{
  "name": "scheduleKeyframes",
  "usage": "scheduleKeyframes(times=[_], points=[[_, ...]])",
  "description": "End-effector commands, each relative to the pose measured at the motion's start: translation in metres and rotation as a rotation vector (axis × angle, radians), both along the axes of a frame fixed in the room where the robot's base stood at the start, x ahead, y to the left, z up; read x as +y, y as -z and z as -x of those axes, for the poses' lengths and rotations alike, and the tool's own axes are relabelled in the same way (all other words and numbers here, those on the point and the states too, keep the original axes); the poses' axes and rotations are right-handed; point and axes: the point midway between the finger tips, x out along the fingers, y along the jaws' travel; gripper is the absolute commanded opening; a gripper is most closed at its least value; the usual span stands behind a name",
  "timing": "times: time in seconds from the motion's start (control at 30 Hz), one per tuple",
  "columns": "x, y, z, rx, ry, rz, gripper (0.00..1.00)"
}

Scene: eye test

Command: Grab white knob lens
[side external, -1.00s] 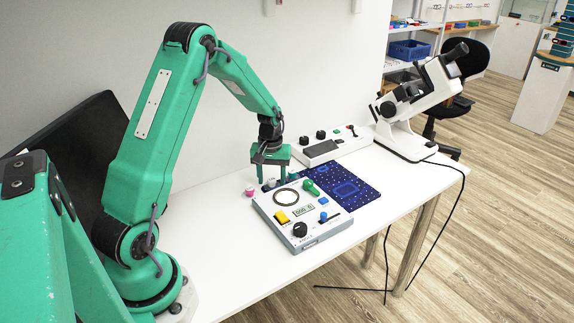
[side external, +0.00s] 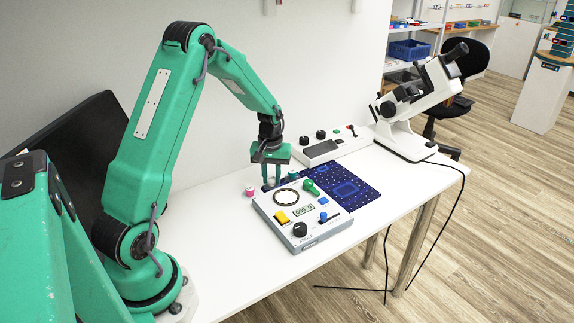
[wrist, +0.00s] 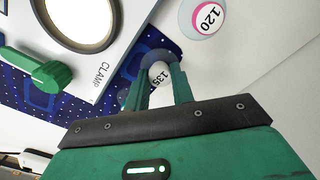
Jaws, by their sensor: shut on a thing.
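My gripper (side external: 271,184) points down at the far left corner of the control box. In the wrist view its two green fingers (wrist: 159,84) are shut on a small round lens knob (wrist: 160,73). That knob has a white face marked 135 and a dark blue-grey rim; the fingers hide part of it. In the side view it is too small and covered to read. A second knob, white with a pink ring and marked 120 (wrist: 207,17), stands apart from the fingers. It also shows as the pink-and-white knob (side external: 249,191) left of the gripper.
The control box (side external: 322,236) has a round ring, a green clamp lever (side external: 311,187), a yellow switch and a black dial. A dark blue dotted mat (side external: 362,199) lies behind it. A white panel (side external: 322,153) and a white instrument (side external: 412,105) stand farther right. The front-left table is clear.

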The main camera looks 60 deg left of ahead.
Motion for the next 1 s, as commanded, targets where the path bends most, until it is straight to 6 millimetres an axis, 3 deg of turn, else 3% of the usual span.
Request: scheduleKeyframes(times=[0.33, 0.8, 1.0], points=[[0.001, -0.039, -0.001, -0.005, 0.0, -0.003, 0.02], [-0.081, -0.086, 0.004, -0.003, 0.004, -0.001, 0.02], [-0.105, -0.1, 0.006, -0.002, 0.002, -0.001, 0.02]])
